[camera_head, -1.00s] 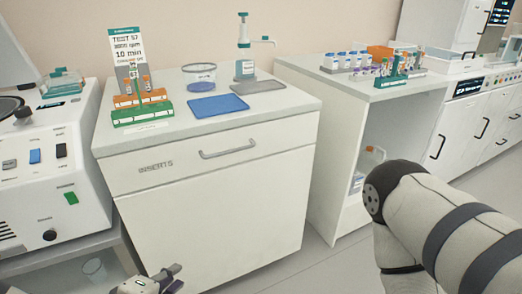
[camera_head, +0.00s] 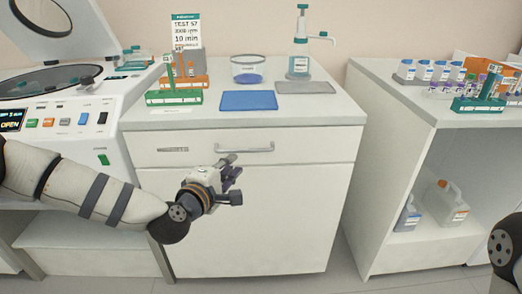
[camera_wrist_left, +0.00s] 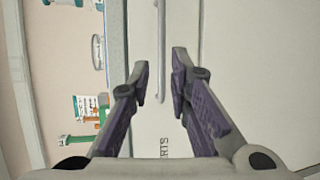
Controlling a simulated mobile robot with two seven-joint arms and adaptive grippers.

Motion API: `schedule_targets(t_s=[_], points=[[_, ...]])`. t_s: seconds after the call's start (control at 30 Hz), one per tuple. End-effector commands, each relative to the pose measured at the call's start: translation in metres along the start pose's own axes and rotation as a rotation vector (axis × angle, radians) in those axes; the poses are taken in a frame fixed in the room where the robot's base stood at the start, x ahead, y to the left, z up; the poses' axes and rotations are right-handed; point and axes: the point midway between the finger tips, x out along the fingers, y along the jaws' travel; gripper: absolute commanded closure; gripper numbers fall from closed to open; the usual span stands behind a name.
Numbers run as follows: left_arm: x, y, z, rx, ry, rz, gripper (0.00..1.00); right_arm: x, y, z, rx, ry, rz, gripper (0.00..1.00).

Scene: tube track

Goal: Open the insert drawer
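The insert drawer (camera_head: 300,150) is the shallow top drawer of the white cabinet, with its front flush and shut. Its grey bar handle (camera_head: 245,149) runs across the front, and a small label (camera_head: 173,149) sits left of it. My left gripper (camera_head: 229,172) is in front of the cabinet, just below and left of the handle in the head view. In the left wrist view its two fingers (camera_wrist_left: 160,66) are apart, with the handle (camera_wrist_left: 161,30) lined up between them. Contact with the handle cannot be told. My right gripper is out of view.
On the cabinet top stand tube racks (camera_head: 174,97), a blue tray (camera_head: 248,100), a clear tub (camera_head: 247,69), a pump bottle (camera_head: 301,50) and a grey tray (camera_head: 305,87). A centrifuge (camera_head: 75,110) stands left. An open-shelf bench (camera_head: 385,85) stands right.

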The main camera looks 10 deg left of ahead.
Motion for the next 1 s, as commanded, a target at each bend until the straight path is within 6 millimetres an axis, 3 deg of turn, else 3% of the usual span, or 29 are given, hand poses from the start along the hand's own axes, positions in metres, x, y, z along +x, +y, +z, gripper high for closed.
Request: schedule_targets(t_s=[0.3, 0.5, 0.83, 0.9, 1.0], points=[[0.077, -0.007, 0.001, 0.001, 0.000, -0.007, 0.82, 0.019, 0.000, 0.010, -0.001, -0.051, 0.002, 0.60], [0.108, -0.005, 0.001, 0.000, -0.001, -0.006, 0.82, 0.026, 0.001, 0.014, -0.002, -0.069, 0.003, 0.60], [0.114, -0.002, 0.001, 0.000, -0.002, -0.003, 0.82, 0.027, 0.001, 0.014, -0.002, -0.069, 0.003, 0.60], [0.114, -0.002, 0.001, 0.000, -0.002, -0.003, 0.98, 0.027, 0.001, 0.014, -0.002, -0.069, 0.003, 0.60], [0.114, -0.002, 0.001, 0.000, -0.002, -0.003, 1.00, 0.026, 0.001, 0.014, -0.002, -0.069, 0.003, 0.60]])
